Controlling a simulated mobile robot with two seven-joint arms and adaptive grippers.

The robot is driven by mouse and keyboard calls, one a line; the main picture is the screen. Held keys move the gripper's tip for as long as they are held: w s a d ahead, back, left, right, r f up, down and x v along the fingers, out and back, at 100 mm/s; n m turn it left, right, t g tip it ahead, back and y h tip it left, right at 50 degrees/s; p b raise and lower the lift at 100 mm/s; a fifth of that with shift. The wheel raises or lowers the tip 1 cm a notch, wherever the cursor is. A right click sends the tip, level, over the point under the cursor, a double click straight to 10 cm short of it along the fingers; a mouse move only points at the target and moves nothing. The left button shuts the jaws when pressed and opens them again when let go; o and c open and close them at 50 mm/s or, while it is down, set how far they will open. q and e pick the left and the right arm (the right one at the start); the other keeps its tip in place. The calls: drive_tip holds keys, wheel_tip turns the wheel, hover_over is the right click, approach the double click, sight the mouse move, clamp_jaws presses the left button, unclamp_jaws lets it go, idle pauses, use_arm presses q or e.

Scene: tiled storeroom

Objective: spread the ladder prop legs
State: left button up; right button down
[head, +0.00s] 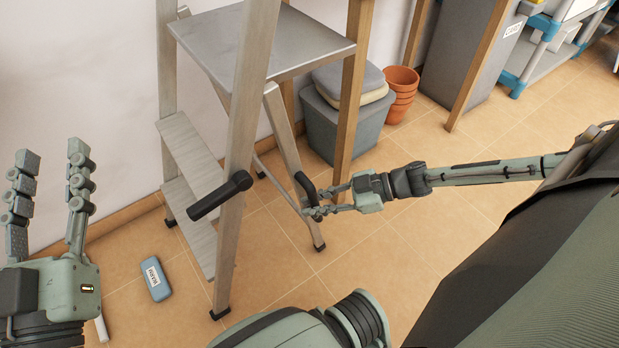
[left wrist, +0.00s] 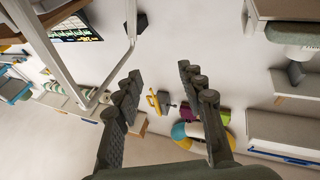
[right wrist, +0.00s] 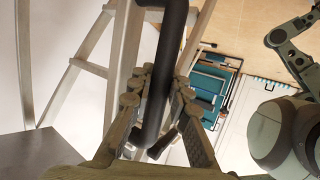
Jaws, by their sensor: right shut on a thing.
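The metal stepladder stands on the tiled floor, with a grey top platform (head: 270,40) and pale treads (head: 190,150) on its left side. A black handle (head: 222,195) sticks out from its near rail. The ladder prop legs (head: 288,148) slant down to the floor at right, apart from the tread side at the bottom. A second black handle (head: 306,188) is on the prop leg. My right gripper (head: 312,202) is shut on this handle, whose black bar (right wrist: 162,75) runs between the fingers in the right wrist view. My left gripper (head: 52,155) is open and empty at far left, away from the ladder.
A blue-grey labelled case (head: 155,279) lies on the floor left of the ladder. A grey bin (head: 345,130), terracotta pots (head: 401,90) and wooden posts (head: 352,80) stand behind it. The floor right of the prop legs is mostly clear.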

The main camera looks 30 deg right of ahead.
use_arm(q)
drive_tip(key=shift+w+a+f+g+y, duration=0.2)
drive_tip(key=shift+f+g+y, duration=0.1)
drive_tip(key=shift+f, duration=0.1)
use_arm(e)
drive_tip(key=shift+d, duration=0.35)
drive_tip(key=c, duration=1.7)
unclamp_jaws()
drive_tip(key=shift+d, duration=0.15)
use_arm(q)
drive_tip(key=shift+d, duration=0.15)
use_arm(e)
drive_tip(key=shift+s+r, duration=0.1)
drive_tip(key=shift+s, duration=0.05)
drive_tip(key=v, duration=1.1)
drive_tip(key=shift+s+d+r, duration=0.2)
drive_tip(key=shift+d+r, duration=0.05)
